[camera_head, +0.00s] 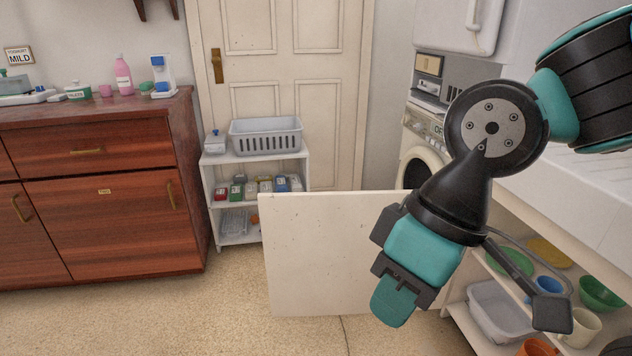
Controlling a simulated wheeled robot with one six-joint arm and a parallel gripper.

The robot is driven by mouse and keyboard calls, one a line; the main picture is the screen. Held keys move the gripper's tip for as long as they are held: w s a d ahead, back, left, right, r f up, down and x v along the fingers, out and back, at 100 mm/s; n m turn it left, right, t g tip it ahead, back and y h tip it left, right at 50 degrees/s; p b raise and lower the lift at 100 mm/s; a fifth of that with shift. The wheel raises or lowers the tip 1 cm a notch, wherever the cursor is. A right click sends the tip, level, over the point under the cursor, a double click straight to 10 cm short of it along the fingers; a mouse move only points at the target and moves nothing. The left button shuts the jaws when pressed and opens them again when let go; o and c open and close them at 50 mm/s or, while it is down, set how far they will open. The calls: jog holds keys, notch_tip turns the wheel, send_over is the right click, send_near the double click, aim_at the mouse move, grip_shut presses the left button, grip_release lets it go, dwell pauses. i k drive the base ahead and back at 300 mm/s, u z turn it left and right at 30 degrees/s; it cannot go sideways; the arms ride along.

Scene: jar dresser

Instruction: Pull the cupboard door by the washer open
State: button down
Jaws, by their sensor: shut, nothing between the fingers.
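The white cupboard door (315,255) stands swung wide open, its flat panel facing me across the floor in the middle of the view. Its right part is hidden behind my arm. The open cupboard (462,318) at the lower right shows its shelves with dishes. The washer (415,150) stands behind the door, mostly hidden by the door and my arm. My gripper (393,303) points down in front of the door's right part. It is shut and holds nothing. I cannot tell whether it touches the panel.
A white shelf unit (208,185) with a grey basket (265,136) stands behind the door. A brown dresser (110,225) with jars and bottles on top is at the left. The white worktop (590,195) overhangs at the right. The floor (170,315) at lower left is clear.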

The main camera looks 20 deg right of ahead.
aim_at(320, 255)
jog(key=z, duration=0.7)
jog(key=i, duration=1.45)
jog(key=u, duration=0.5)
jog(key=i, duration=0.4)
jog(key=u, duration=0.4)
